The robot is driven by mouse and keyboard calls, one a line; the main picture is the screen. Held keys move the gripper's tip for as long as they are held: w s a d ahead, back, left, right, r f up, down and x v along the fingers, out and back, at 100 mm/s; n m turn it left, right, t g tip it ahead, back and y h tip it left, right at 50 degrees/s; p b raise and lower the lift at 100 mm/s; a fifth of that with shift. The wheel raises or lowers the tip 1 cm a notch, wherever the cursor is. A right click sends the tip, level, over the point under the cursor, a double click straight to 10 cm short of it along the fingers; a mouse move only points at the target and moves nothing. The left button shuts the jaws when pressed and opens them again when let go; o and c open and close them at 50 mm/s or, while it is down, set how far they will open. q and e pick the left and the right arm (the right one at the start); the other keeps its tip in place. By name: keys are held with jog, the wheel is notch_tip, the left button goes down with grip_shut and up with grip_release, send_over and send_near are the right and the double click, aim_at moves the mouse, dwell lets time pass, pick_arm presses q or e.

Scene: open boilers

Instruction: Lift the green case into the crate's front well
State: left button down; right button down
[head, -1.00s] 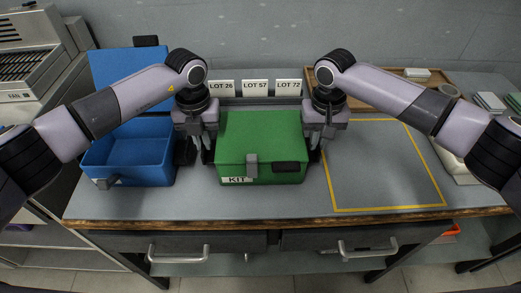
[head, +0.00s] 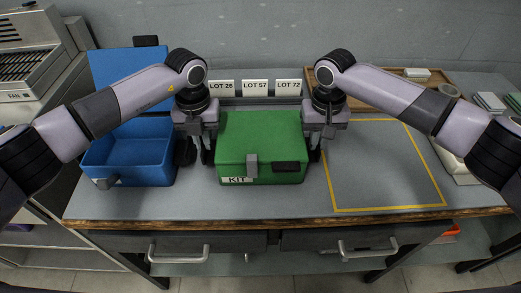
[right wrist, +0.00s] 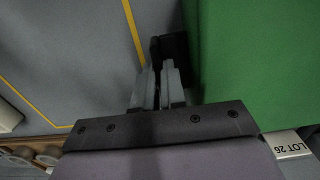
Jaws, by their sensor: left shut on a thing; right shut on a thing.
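The green case (head: 262,135) stands closed on the grey bench in the middle of the head view, with a KIT label and a dark front latch. My left gripper (head: 207,156) is shut at its left side, apparently on a dark side handle that is mostly hidden. My right gripper (head: 315,150) is shut at its right side. In the right wrist view the right gripper's fingers (right wrist: 163,70) are closed on the dark side handle (right wrist: 172,47), beside the green case wall (right wrist: 250,60). I cannot make out a crate with a front well.
An open blue case (head: 128,160) stands left of the green case, its lid raised. A yellow-taped rectangle (head: 390,209) marks bare bench on the right. Lot cards (head: 255,88) stand behind. A wooden tray (head: 375,73) lies at the back right.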

pick_arm(q)
jog(key=shift+r, duration=0.2)
pick_arm(e)
jog(key=shift+r, duration=0.2)
